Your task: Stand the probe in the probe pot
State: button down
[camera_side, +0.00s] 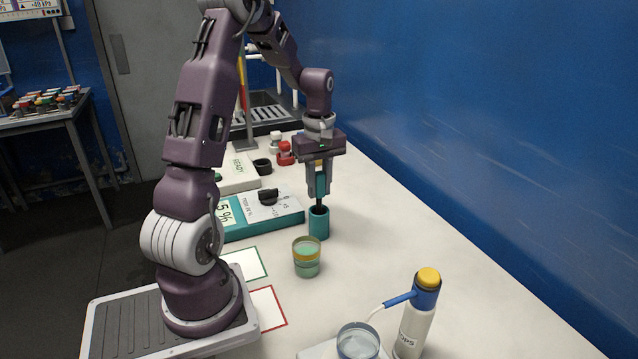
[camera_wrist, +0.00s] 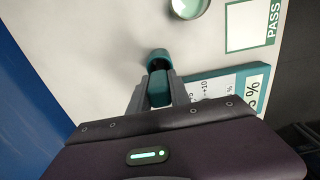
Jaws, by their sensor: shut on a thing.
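My gripper (camera_side: 319,192) points down and is shut on the probe (camera_side: 321,183), a teal-bodied stick with a dark lower end. The probe is upright. The probe pot (camera_side: 319,225), a small teal cup, stands on the bench directly below. The probe's dark lower end reaches the pot's mouth and seems to pass into it; how deep is hidden by the pot wall. In the wrist view the probe (camera_wrist: 159,90) shows between my fingers, with the pot's rim (camera_wrist: 158,53) just beyond it.
A teal meter box (camera_side: 262,214) with a dark knob stands close left of the pot. A glass jar of green liquid (camera_side: 306,258) stands in front. A white bottle with a yellow cap (camera_side: 416,320) and a beaker (camera_side: 357,342) are nearest. The bench to the right is clear.

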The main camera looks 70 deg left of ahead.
jog(key=c, duration=1.1)
grip_release()
notch_tip(320, 180, up, 7)
jog(key=shift+r, duration=0.1)
jog(key=s+d+r+m+t, duration=0.1)
jog(key=d+r+m, duration=0.2)
jog(key=d, duration=0.3)
jog(key=d+r+m+t, duration=0.1)
jog(key=d+r+m, duration=0.2)
jog(key=d, duration=0.2)
jog(key=s+d+m+t, duration=0.1)
jog(key=s+d+m, duration=0.3)
jog(key=d, duration=0.1)
jog(key=s+d+r+m+t, duration=0.1)
jog(key=s+d+m, duration=0.3)
jog(key=s+d, duration=0.1)
jog(key=s+d+m+t, duration=0.1)
jog(key=s+d+m, duration=0.3)
jog(key=s+d, duration=0.1)
jog(key=shift+d+r+t, duration=0.1)
jog(key=shift+r+t, duration=0.15)
jog(key=shift+t, duration=0.05)
